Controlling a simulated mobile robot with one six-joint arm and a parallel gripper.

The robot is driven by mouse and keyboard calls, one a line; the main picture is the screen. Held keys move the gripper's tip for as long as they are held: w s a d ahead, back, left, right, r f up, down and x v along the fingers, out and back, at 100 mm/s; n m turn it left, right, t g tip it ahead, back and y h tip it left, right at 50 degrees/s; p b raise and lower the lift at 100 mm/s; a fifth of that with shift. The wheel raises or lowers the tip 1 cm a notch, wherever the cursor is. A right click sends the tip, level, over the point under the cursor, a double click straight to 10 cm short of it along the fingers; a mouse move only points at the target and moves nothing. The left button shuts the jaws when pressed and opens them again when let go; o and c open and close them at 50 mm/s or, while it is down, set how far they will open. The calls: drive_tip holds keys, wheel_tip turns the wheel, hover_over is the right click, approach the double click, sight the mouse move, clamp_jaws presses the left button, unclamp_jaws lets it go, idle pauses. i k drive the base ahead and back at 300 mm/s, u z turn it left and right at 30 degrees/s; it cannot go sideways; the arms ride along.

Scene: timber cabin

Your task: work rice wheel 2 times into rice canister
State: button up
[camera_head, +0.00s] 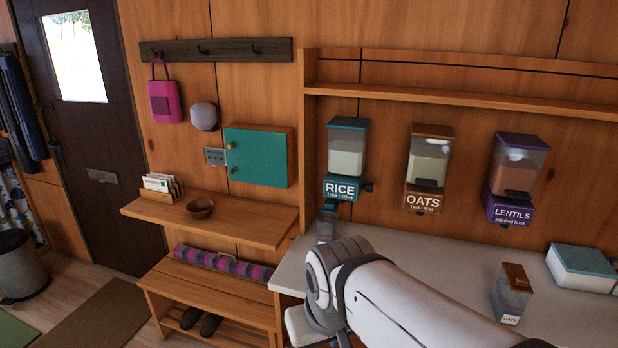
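The rice dispenser (347,150) hangs on the timber wall, with a teal lid, a clear hopper of pale grain and a teal label reading RICE. A small dark part (368,187) sticks out at the right of its label; it may be the rice wheel, but I cannot tell. A small teal-topped container (327,224) stands on the counter below the dispenser and looks like the rice canister. My arm hides its lower part, and its contents cannot be made out. My white arm reaches in from the lower right; my gripper does not show.
Oats (429,165) and lentils (516,170) dispensers hang to the right. An oats canister (513,291) and a teal-lidded white box (582,266) stand on the pale counter (450,262). A wooden shelf (215,219) with a bowl (200,208) is left, above a bench (215,290).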

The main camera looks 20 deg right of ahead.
sight(369, 187)
drive_tip(key=u, duration=0.1)
drive_tip(key=i, duration=1.05)
drive_tip(key=z, duration=0.3)
